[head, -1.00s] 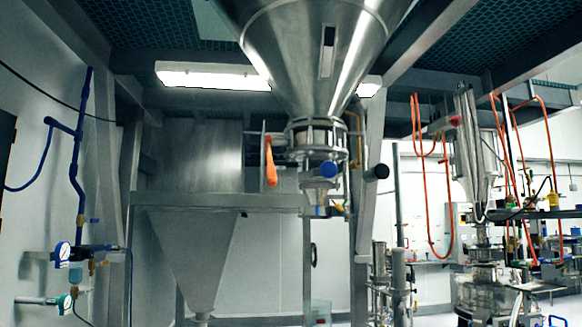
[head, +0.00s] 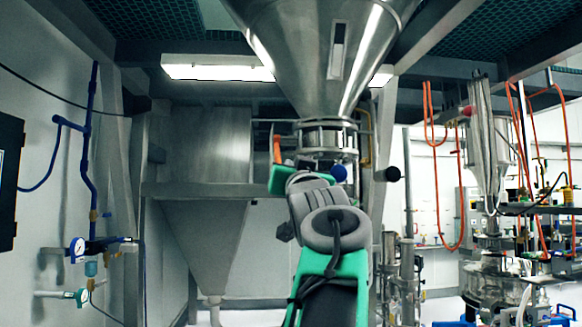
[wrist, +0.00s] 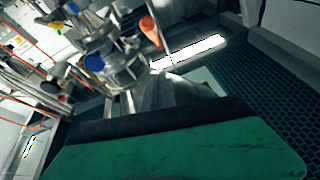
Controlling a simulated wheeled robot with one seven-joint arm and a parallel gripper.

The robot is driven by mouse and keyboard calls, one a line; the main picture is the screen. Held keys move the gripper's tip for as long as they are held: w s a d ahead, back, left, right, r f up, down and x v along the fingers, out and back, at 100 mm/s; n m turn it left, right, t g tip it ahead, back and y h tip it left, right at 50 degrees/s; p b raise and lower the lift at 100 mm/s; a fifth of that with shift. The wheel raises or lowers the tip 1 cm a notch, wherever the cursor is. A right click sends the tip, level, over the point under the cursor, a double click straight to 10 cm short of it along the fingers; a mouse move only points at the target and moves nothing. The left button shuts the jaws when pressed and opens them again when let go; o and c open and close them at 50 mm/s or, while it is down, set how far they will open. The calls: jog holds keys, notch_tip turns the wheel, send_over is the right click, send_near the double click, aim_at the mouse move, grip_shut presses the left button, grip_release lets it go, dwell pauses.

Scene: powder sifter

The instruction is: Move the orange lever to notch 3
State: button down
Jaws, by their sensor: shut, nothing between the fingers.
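The orange lever (head: 277,148) stands upright at the left of the valve below the steel hopper; its lower part is hidden behind my arm. It also shows in the wrist view (wrist: 151,32), at the upper middle, as a rounded orange handle. The notches and their numbers cannot be made out. My gripper (wrist: 160,122) shows as a green and black block across the bottom of the wrist view. It is shut and empty, apart from the lever. In the head view my arm rises in front of the valve and hides most of the gripper.
A blue knob (head: 338,173) sits right of the lever, close to my arm; it also shows in the wrist view (wrist: 94,63). The steel hopper (head: 318,60) hangs above. A black-capped bar end (head: 392,174) juts out at the right. Steel frame posts stand around the valve.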

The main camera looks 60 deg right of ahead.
jog(key=w+d+p, duration=0.3)
jog(key=w+d, duration=0.2)
jog(key=w, duration=0.1)
jog(key=shift+d+f, duration=0.2)
jog(key=shift+f, duration=0.25)
jog(key=shift+w, duration=0.1)
